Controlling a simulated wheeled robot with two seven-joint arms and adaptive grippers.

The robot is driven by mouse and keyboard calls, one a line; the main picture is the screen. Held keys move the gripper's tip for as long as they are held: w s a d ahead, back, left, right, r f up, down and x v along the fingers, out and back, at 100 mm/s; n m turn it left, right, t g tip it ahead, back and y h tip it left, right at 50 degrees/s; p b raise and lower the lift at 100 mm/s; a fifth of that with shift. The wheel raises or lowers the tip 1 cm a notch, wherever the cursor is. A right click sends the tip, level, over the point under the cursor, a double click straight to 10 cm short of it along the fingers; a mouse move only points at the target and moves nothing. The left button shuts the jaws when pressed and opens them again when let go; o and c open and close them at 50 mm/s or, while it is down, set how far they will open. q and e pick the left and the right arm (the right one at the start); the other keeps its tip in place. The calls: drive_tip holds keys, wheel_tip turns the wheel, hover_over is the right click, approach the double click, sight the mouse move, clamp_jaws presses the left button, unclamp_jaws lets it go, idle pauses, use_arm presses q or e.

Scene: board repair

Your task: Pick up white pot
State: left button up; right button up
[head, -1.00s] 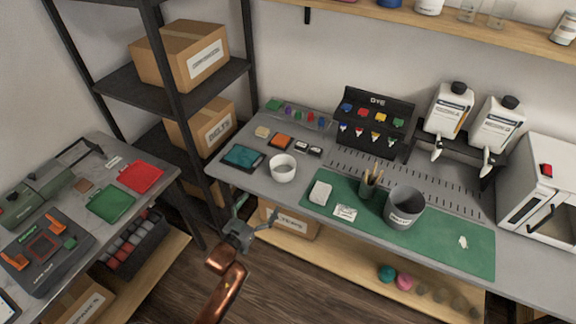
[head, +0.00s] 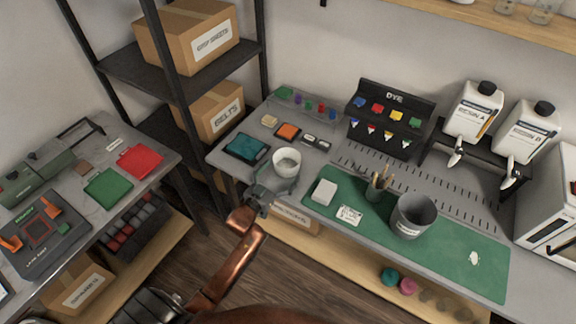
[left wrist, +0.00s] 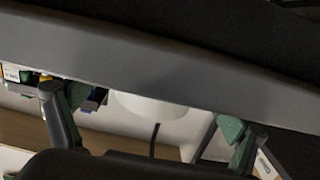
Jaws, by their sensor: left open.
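The white pot (head: 286,163) stands upright on the grey workbench (head: 235,160) near its front edge. My left gripper (head: 275,188) is open and empty just in front of the pot and close to the bench edge. In the left wrist view the two green-padded fingers (left wrist: 150,118) are spread wide. The white pot (left wrist: 152,107) shows between them, partly hidden behind the grey bench edge. No contact with the pot is visible. My right gripper is not in view.
A teal tray (head: 245,147) lies left of the pot and an orange block (head: 288,131) behind it. To the right, the green mat (head: 450,255) holds a white block (head: 325,192), a brush cup and a grey bucket (head: 412,215). Metal shelving stands at the left.

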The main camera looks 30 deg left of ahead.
sight(287, 163)
use_arm(q)
drive_tip(key=w, duration=0.2)
drive_tip(key=shift+w+f, duration=0.15)
drive_tip(key=shift+w, duration=0.15)
drive_tip(key=c, duration=1.4)
drive_tip(key=shift+c, duration=0.2)
drive_tip(key=shift+r, duration=0.2)
